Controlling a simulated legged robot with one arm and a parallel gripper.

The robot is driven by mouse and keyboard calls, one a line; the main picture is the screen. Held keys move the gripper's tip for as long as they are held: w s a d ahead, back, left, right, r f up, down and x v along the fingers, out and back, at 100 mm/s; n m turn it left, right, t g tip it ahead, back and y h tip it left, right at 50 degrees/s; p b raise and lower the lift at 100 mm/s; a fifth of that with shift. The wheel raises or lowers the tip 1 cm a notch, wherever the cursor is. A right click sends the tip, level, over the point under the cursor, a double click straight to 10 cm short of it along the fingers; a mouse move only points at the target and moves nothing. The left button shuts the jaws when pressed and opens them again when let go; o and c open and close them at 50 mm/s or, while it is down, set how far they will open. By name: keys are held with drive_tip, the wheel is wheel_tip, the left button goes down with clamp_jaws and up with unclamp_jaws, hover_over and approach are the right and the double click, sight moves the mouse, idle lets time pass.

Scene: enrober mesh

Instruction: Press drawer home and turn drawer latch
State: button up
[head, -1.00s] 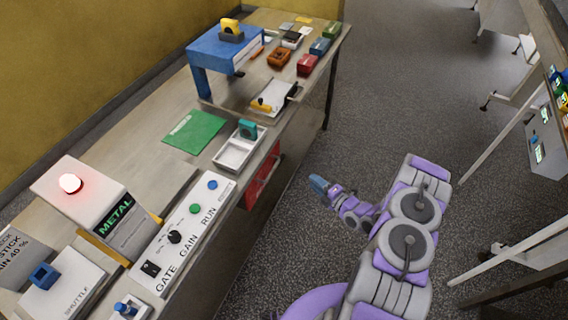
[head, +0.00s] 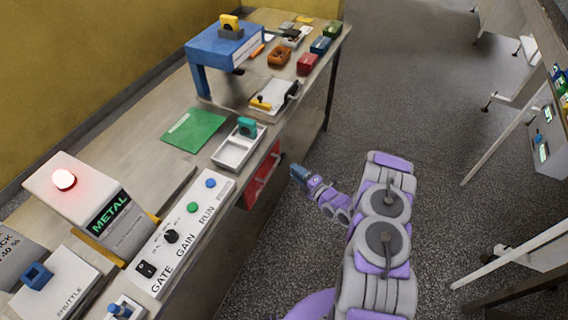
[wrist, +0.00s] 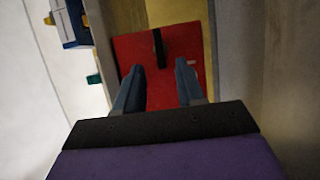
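The red drawer (head: 263,177) is in the front side of the bench, below the tabletop. Its red face (wrist: 180,50) fills the middle of the wrist view. A dark bar (wrist: 159,47) stands out on that face; I cannot tell whether it is the latch or a handle. My gripper (head: 298,173) is just right of the drawer in the head view. In the wrist view my gripper (wrist: 160,72) has its two fingers apart with nothing between them, pointing at the red face near the bar. I see no clear contact. Whether the drawer is fully in is unclear.
The bench top (head: 125,160) holds a white tray (head: 232,152) with a green knob above the drawer, a green mat (head: 194,130), a blue stand (head: 225,45) and a control panel (head: 180,235). Open floor (head: 400,100) lies right of the bench.

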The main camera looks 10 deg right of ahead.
drive_tip(key=b+x, duration=0.1)
drive_tip(key=x, duration=0.6)
drive_tip(key=shift+b, duration=0.4)
drive_tip(key=shift+w+a, duration=0.1)
drive_tip(key=shift+w, duration=0.05)
clamp_jaws()
